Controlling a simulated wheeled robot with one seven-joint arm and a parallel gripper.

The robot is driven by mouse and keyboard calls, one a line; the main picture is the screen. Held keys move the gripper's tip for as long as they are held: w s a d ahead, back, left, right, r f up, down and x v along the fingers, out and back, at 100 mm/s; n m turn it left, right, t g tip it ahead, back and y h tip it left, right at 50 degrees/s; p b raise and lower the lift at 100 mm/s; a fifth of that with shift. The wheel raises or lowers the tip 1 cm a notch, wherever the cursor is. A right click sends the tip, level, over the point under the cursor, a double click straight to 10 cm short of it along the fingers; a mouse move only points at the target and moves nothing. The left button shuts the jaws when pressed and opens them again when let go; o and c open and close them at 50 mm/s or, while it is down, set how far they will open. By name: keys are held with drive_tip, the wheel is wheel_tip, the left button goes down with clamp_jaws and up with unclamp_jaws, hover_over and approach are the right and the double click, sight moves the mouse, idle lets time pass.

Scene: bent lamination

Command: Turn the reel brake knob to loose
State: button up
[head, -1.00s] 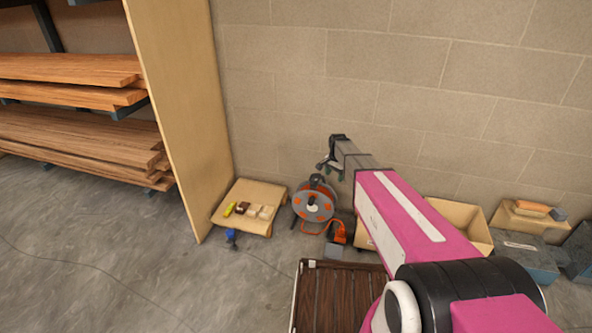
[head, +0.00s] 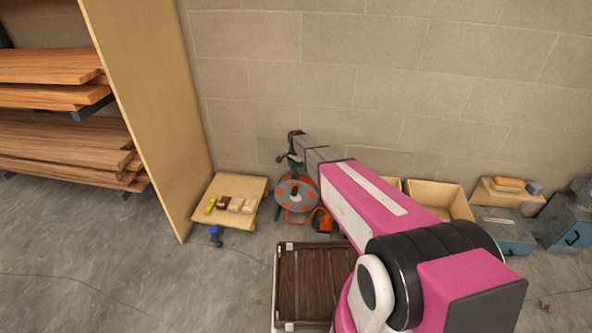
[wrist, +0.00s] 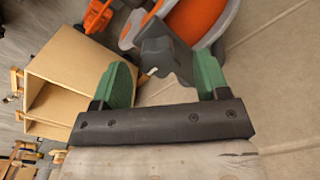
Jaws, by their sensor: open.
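The cable reel (head: 298,205), a grey disc with orange parts, stands on the floor by the wall. In the wrist view the orange and grey reel (wrist: 200,20) fills the top. A dark grey part, which looks like the brake knob (wrist: 163,50), sticks out from it. My gripper (wrist: 161,78) is open, with its green fingertips apart on either side of the dark part. I cannot tell whether they touch it or which way the knob is set. In the head view my gripper (head: 287,158) is at the top of the reel and partly hides it.
A low wooden stand (head: 232,218) with small blocks is left of the reel. An orange tool (head: 322,220) lies just right of it. A dark slatted crate (head: 312,285) stands in front. Cardboard boxes (head: 440,200) line the wall to the right.

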drive_tip(key=shift+f, duration=0.8)
drive_tip(key=c, duration=0.9)
